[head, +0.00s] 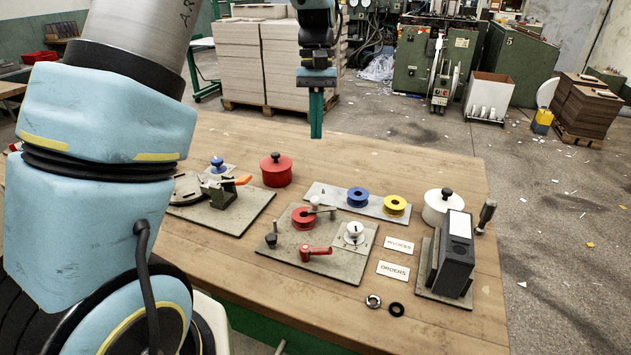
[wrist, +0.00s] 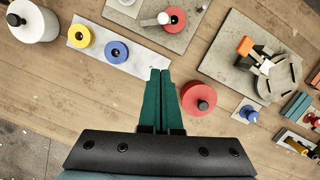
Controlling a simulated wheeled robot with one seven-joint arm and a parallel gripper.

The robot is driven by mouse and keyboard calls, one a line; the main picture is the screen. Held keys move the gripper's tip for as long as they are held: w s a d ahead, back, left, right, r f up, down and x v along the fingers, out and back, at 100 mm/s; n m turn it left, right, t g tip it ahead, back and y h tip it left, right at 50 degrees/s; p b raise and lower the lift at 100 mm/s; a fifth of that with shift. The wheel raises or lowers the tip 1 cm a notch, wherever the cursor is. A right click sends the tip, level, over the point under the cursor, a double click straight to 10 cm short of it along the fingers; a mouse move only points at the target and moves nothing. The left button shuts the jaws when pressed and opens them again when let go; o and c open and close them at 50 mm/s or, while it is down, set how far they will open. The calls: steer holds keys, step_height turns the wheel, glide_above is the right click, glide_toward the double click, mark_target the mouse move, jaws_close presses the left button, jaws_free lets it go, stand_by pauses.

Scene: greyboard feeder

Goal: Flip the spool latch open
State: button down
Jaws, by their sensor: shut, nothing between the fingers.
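The feeder board (head: 285,262) lies on the wooden table in the head view. It carries a red spool (head: 301,219), a small metal latch bar (head: 324,211) over or beside that spool, and a pale knob (head: 315,201) close by. Whether the bar crosses the spool's centre is too small to tell. In the wrist view the red spool (wrist: 177,22) and latch bar (wrist: 149,22) show at the top edge. My gripper (head: 316,136) is shut and empty, high above the table's far side. Its green fingers (wrist: 160,72) point toward the board's side in the wrist view.
The board also has a red crank handle (head: 315,252) and white dial (head: 354,233). A red lidded pot (head: 276,171) stands behind left. A strip holds blue (head: 358,196) and yellow (head: 395,206) spools. A white pot (head: 440,208) and black box (head: 454,255) stand right.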

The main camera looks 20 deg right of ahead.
steer(key=s+f+p, duration=0.1)
steer(key=f, duration=0.2)
steer(key=s+a+f+p, duration=0.1)
steer(key=s+f, duration=0.1)
steer(key=f, duration=0.1)
steer(key=s+f+p, duration=0.1)
steer(key=s+f, duration=0.1)
steer(key=f, duration=0.1)
steer(key=shift+a+f, duration=0.4)
steer(key=shift+s+a+f+p, duration=0.15)
steer(key=shift+s+f+p, duration=0.1)
steer(key=shift+s+p, duration=0.15)
